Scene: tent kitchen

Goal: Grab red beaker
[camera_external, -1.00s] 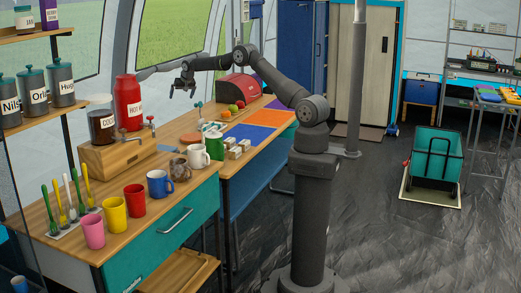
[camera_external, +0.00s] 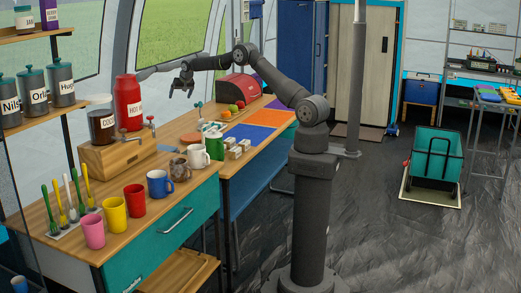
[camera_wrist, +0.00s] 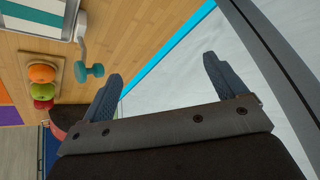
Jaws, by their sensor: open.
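The red beaker appears to be the red mug (camera_external: 134,200) in the row of mugs along the front of the near counter, between a yellow mug (camera_external: 115,214) and a blue mug (camera_external: 159,183). It stands upright. My gripper (camera_external: 181,91) is well behind it, raised above the far part of the counter. In the wrist view my gripper (camera_wrist: 165,80) has its two fingers wide apart with nothing between them. The red mug is not in the wrist view.
A pink mug (camera_external: 93,231), a brown mug (camera_external: 180,169) and a white mug (camera_external: 198,156) share the row. A red hot dispenser (camera_external: 128,103) and a dark cold dispenser (camera_external: 101,124) stand on a wooden box (camera_external: 117,151) behind. Fruit (camera_wrist: 42,74) lies on a board.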

